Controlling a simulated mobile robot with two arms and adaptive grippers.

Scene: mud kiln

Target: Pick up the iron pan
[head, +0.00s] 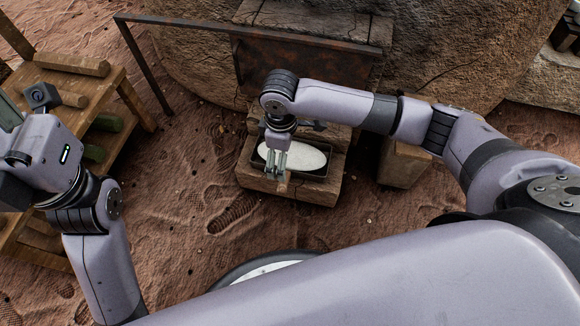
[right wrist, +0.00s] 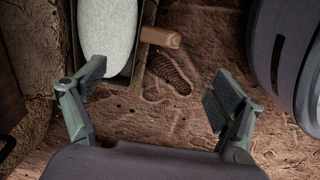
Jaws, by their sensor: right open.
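The iron pan (head: 328,170) is a dark rectangular pan with a pale, oval, loaf-like mass in it. My right gripper (head: 275,172) is open and empty, over the near left part of the pan in the head view. In the right wrist view, its spread fingers (right wrist: 156,86) have bare ground between them, with the pan and handle beyond.
A wooden rack (head: 60,80) with logs stands at the left. A rusty metal sheet on a bar frame (head: 305,62) hangs before the mud kiln (head: 460,50) behind the pan. A wooden block (head: 403,165) stands right of the pan. Sandy ground left of the pan is clear.

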